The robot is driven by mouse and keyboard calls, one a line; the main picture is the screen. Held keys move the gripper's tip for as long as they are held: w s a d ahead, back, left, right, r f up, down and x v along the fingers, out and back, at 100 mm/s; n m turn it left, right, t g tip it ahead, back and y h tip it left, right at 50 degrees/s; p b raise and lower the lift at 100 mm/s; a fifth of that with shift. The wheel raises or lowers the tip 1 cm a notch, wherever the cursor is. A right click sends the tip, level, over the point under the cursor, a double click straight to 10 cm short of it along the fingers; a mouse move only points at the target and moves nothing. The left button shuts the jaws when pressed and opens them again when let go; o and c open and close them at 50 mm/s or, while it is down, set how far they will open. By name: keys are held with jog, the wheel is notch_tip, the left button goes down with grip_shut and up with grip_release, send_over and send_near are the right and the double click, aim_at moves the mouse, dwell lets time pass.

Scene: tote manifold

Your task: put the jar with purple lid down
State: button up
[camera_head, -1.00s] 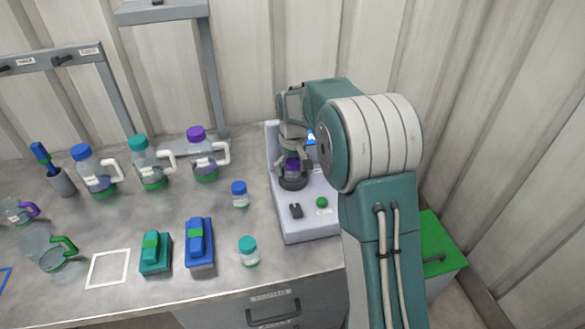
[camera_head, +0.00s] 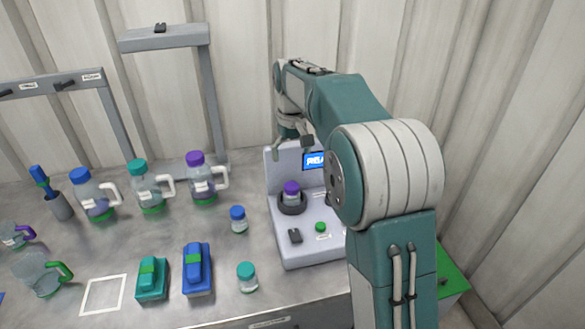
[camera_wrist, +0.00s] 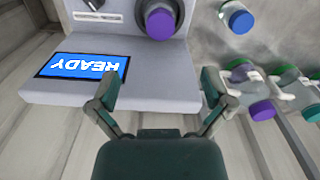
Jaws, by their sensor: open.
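The small jar with the purple lid (camera_head: 291,192) stands upright in the dark round holder (camera_head: 292,206) on the light grey machine (camera_head: 310,248). In the wrist view its purple lid (camera_wrist: 160,24) shows at the top, beyond my fingertips. My gripper (camera_head: 293,146) is open and empty above the jar, clear of it. In the wrist view my gripper (camera_wrist: 158,88) has its two fingers spread wide with nothing between them. The machine's blue screen (camera_wrist: 82,66) reads READY.
A blue-lidded jar (camera_head: 238,219) and a teal-lidded jar (camera_head: 247,276) stand left of the machine. Several handled bottles (camera_head: 203,183) stand farther left. Blue (camera_head: 197,270) and teal (camera_head: 152,278) blocks lie near the front. A grey stand (camera_head: 165,40) rises behind.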

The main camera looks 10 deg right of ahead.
jog(key=s+r+m+t, duration=0.1)
jog(key=s+r+t, duration=0.4)
jog(key=s, duration=1.2)
jog(key=s+f, duration=0.3)
jog(key=s, duration=1.2)
jog(key=shift+f+m+t, duration=0.3)
jog(key=shift+m, duration=0.1)
